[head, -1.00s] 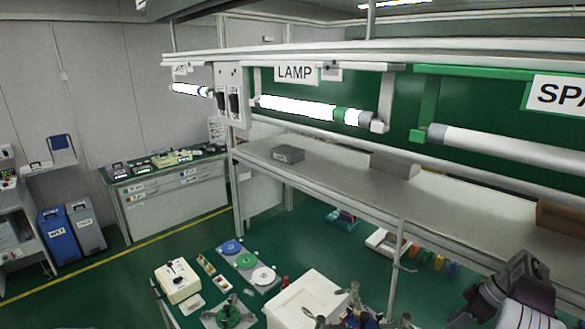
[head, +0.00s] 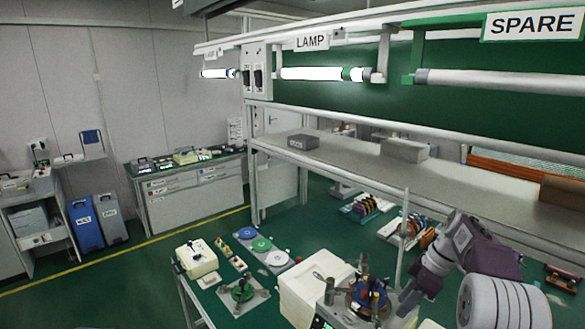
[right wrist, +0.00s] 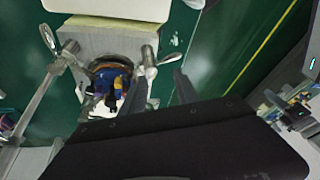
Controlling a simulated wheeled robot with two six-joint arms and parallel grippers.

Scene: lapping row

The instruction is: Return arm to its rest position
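My right arm comes in from the lower right of the head view. Its dark gripper (head: 412,303) points down and left, near a fixture with a blue and orange round piece (head: 370,296). In the right wrist view the gripper's two dark fingers (right wrist: 160,92) stand apart with nothing seen between them. The fixture's round opening with blue and orange parts (right wrist: 110,82) lies to the left of the fingers, between metal clamp posts. My left gripper is not in view.
A pale box (head: 312,290) and a plate with coloured discs (head: 262,250) share the low bench. A thin upright post (head: 404,235) stands close to my right arm. A long shelf (head: 345,165) runs behind, under a lit lamp tube (head: 310,73). Green floor is open at left.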

